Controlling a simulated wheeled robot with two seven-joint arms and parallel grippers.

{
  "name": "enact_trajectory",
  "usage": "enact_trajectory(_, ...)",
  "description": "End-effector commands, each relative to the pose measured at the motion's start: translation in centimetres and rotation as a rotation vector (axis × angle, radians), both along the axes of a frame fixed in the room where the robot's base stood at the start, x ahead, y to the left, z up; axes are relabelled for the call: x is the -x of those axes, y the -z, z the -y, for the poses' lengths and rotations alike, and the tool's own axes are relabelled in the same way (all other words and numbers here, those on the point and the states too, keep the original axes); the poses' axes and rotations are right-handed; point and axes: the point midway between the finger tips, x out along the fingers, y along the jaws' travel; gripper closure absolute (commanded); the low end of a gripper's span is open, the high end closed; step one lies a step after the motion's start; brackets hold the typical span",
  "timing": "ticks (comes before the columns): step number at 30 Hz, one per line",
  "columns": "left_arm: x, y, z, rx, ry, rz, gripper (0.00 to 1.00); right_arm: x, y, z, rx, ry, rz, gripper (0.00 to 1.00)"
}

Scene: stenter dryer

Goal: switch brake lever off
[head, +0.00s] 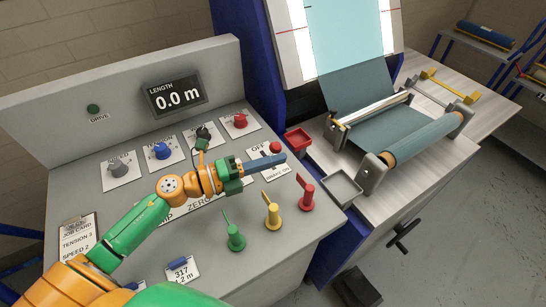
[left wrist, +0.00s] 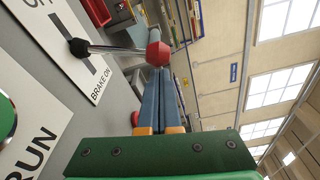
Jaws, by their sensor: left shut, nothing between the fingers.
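The brake lever has a red knob (head: 275,147), just beyond my left fingers in the head view. The left wrist view shows its metal shaft rising from a dark pivot on a white plate (left wrist: 98,88) marked BRAKE ON, with a partly cut-off OFF label. The lever's red knob (left wrist: 158,50) shows at the ends of my fingers there; I cannot tell if they touch. My left gripper (head: 283,158) is shut and empty, its blue fingers together across the brake plate. They hide part of the slot and lever base in the head view. My right gripper is not in view.
Green, yellow and red levers (head: 305,192) stand below my left gripper. A red tray (head: 298,140) and a grey tray (head: 342,188) lie to the right. Knobs and a black-topped control (head: 203,133) stand on the panel behind my left wrist. A fabric roller (head: 420,138) is farther right.

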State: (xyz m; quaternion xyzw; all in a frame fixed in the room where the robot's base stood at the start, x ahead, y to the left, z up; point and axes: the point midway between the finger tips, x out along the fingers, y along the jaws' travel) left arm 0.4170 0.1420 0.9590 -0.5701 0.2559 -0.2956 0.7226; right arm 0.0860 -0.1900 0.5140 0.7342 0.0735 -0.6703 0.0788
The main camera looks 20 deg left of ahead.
Motion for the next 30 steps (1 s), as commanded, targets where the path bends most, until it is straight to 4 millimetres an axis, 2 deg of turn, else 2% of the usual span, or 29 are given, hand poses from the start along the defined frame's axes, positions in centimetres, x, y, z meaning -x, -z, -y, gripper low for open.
enact_trajectory(30,-0.8,-1.0,-1.1,0.121,-0.001,-0.094,1.00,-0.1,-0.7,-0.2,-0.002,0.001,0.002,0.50)
